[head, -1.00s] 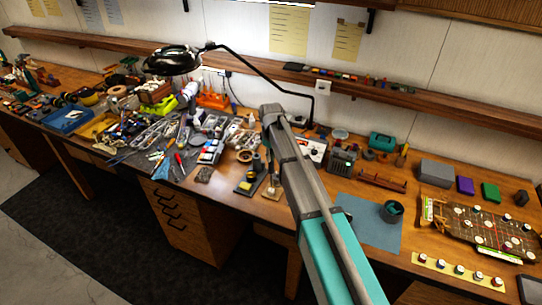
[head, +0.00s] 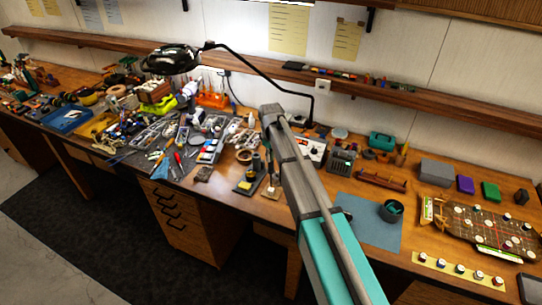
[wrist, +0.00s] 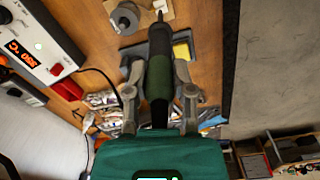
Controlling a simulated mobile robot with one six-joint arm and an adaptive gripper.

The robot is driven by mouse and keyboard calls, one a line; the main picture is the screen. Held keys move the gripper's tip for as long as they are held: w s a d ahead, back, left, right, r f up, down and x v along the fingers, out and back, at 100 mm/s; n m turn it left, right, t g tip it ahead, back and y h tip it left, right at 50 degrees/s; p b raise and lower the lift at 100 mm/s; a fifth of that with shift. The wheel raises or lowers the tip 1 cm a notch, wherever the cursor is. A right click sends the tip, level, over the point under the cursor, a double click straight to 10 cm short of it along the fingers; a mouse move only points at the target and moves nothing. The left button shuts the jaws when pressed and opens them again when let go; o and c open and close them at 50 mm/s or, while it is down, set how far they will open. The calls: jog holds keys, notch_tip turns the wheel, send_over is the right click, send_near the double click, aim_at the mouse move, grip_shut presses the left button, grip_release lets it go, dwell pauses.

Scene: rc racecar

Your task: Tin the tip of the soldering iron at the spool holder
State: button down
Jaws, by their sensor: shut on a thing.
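In the wrist view my gripper (wrist: 158,80) is shut around the dark green grip of the soldering iron (wrist: 160,62). The iron points away from my gripper, its thin tip near the top edge of the picture. The tip lies over or beside the pale base of the spool holder (wrist: 168,10), just right of the grey spool (wrist: 126,18). I cannot tell whether the tip touches anything. In the head view the holder's base (head: 271,193) shows left of my arm, near the bench's front edge. My gripper and the iron are not clearly seen there.
The iron stand with a yellow sponge (wrist: 181,50) lies under and beside the iron. The soldering station (wrist: 35,40) is at upper left, its display reading about 350 °C, with a cable running to the iron. Crowded tools fill the bench's left side.

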jog(key=shift+f+b, duration=0.8)
jog(key=shift+f, duration=0.05)
dwell(7.2)
